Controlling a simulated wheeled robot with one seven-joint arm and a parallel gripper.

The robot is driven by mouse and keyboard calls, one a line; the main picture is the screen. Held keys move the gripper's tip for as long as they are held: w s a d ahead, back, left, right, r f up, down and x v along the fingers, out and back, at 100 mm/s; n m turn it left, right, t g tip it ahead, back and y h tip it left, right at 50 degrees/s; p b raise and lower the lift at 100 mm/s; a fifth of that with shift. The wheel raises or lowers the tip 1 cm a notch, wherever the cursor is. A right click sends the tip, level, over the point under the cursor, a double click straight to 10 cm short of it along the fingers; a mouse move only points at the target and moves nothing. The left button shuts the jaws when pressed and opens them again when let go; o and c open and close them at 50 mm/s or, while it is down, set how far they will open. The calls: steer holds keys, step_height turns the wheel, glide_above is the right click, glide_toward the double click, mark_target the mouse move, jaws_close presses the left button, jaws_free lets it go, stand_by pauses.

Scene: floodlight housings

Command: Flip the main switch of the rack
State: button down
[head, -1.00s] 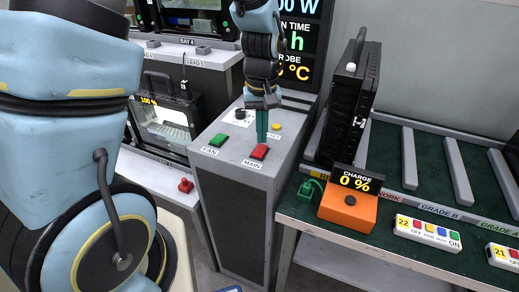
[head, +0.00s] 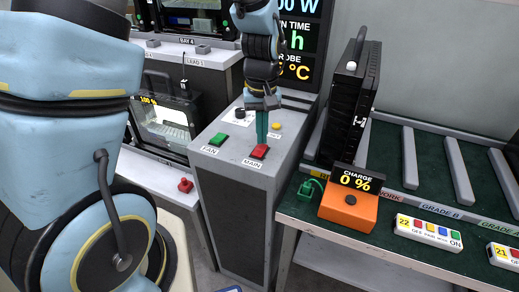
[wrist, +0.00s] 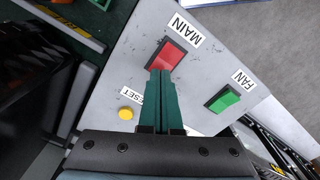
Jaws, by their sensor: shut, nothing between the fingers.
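The rack's main switch (head: 260,152) is a red rocker labelled MAIN on the grey top of the control cabinet (head: 232,165). It also shows in the wrist view (wrist: 167,53). My gripper (head: 262,140) points down with its green fingers shut together and empty. In the wrist view the fingertips (wrist: 161,72) overlap the near edge of the red switch; I cannot tell whether they touch it. The green FAN switch (wrist: 223,100) and the yellow RESET button (wrist: 126,113) sit on either side of the fingers.
A black dial (head: 240,113) is at the cabinet's back. To the right, a green bench holds an orange charger (head: 348,207) reading 0 %, a black floodlight housing (head: 347,105) and switch strips (head: 428,232). A display (head: 298,45) stands behind. Another red button (head: 185,185) is at left.

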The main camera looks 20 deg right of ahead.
mark_target(262, 146)
steer(key=shift+f+b, duration=0.35)
steer(key=shift+f, duration=0.25)
steer(key=shift+r, duration=0.1)
step_height(262, 146, up, 7)
steer(key=p, duration=0.6)
stand_by(0.5)
